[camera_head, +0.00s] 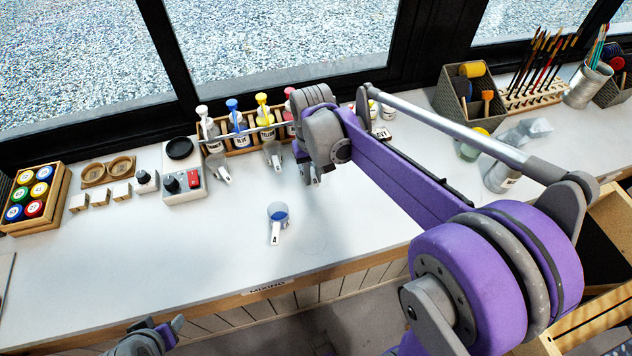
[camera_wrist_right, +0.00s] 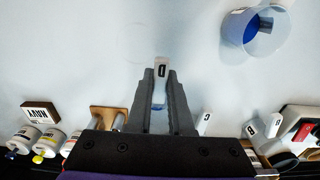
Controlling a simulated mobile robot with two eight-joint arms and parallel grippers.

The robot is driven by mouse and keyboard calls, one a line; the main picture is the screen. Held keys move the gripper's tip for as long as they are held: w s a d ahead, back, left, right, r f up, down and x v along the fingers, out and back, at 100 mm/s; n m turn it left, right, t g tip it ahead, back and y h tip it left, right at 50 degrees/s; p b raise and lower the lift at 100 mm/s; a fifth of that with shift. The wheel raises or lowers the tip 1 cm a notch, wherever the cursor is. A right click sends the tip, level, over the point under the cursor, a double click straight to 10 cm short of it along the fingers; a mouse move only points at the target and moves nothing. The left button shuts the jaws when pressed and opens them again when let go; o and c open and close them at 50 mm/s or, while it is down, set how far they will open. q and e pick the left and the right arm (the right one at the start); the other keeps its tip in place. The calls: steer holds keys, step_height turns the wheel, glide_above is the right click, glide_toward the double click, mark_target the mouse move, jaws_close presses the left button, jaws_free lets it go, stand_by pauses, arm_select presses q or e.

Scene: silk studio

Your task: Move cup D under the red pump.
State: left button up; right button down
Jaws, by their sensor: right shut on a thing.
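My right gripper (camera_head: 316,172) is over the worktop in front of the pump rack. In the right wrist view its fingers (camera_wrist_right: 164,95) are shut on cup D, whose pale handle (camera_wrist_right: 161,70) carries the label D. The body of cup D is mostly hidden by the gripper, so I cannot tell how it stands to the pump. The red pump (camera_head: 289,93) is at the right of the rack's visible pumps, partly hidden by my right wrist. My left gripper (camera_head: 174,330) is at the bottom edge, low and away from the cups; its opening is unclear.
A cup with blue paint (camera_head: 278,212) stands alone on the front worktop. A control box (camera_head: 184,185) is left. The front middle is mostly clear.

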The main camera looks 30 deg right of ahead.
steer(key=shift+w+d+f, duration=0.1)
steer(key=shift+w+d, duration=0.2)
steer(key=shift+w, duration=0.9)
steer(key=shift+w+d+f, duration=0.1)
steer(key=shift+w+d, duration=0.2)
steer(key=shift+w, duration=0.95)
steer(key=shift+w+d, duration=0.3)
steer(key=shift+w, duration=0.9)
steer(key=shift+f, duration=0.55)
steer(key=c, duration=0.7)
jaws_free()
steer(key=shift+c, duration=0.2)
step_height(320, 180, up, 11)
steer(key=shift+f, duration=0.1)
steer(key=s+a+f+n+t, duration=0.1)
steer(key=s+a+f, duration=0.1)
steer(key=s, duration=0.5)
steer(key=s+a+f+t+p, duration=0.1)
steer(key=s+a+f+t, duration=0.1)
steer(key=s, duration=0.5)
steer(key=s+a+f+n+t+p, duration=0.1)
steer(key=s+a+f, duration=0.3)
steer(key=s, duration=0.4)
steer(key=shift+s+a+f+n+t, duration=0.1)
steer(key=shift+a+f+n+t, duration=0.15)
steer(key=shift+t, duration=0.45)
